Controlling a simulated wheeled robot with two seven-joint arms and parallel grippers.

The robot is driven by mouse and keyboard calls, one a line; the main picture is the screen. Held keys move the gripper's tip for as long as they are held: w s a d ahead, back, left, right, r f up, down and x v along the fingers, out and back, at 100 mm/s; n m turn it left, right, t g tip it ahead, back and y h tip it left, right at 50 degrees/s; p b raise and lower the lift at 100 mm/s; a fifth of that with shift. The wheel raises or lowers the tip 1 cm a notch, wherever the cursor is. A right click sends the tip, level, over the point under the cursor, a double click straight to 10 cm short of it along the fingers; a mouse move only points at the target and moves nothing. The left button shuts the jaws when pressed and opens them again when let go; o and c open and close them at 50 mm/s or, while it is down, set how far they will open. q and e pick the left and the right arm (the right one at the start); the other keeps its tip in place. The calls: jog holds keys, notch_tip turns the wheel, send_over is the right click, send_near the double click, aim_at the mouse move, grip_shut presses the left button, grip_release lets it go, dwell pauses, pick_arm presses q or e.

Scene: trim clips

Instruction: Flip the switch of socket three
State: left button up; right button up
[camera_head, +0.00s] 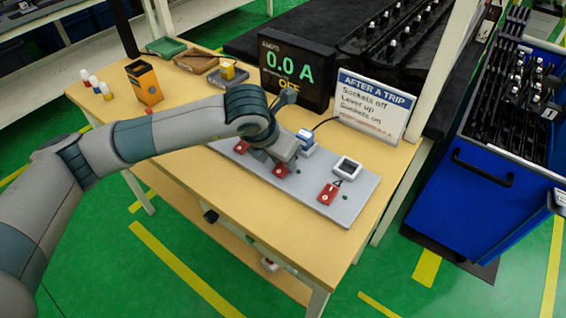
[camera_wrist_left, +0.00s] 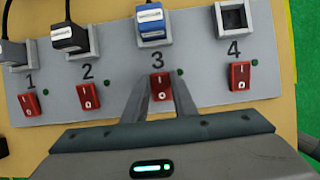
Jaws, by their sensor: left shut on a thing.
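A grey socket strip (camera_head: 348,208) lies on the wooden bench. In the left wrist view its sockets are numbered 1 to 4, each with a red rocker switch below. The switch of socket three (camera_wrist_left: 158,86) sits between the fingertips of my left gripper (camera_wrist_left: 160,84); it also shows in the head view (camera_head: 280,170). The gripper is shut on that switch, partly hiding it. A blue plug (camera_wrist_left: 151,22) is in socket three. Which way the switch is tilted is not clear. My right gripper is not in view.
Behind stand a display (camera_head: 297,72) reading 0.0 A and OFF, and an instruction sign (camera_head: 375,103). An orange box (camera_head: 145,82) and trays (camera_head: 197,60) stand at the left and back.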

pick_arm(q)
jog(key=o, duration=1)
jog(key=shift+o, duration=0.2)
jog(key=shift+r, duration=0.15)
jog(key=shift+s+a+r, duration=0.15)
jog(key=shift+s+r, duration=0.1)
jog(key=shift+r, duration=0.25)
jog(key=b+v, duration=0.3)
jog(key=v, duration=1.3)
jog(key=shift+b, duration=0.4)
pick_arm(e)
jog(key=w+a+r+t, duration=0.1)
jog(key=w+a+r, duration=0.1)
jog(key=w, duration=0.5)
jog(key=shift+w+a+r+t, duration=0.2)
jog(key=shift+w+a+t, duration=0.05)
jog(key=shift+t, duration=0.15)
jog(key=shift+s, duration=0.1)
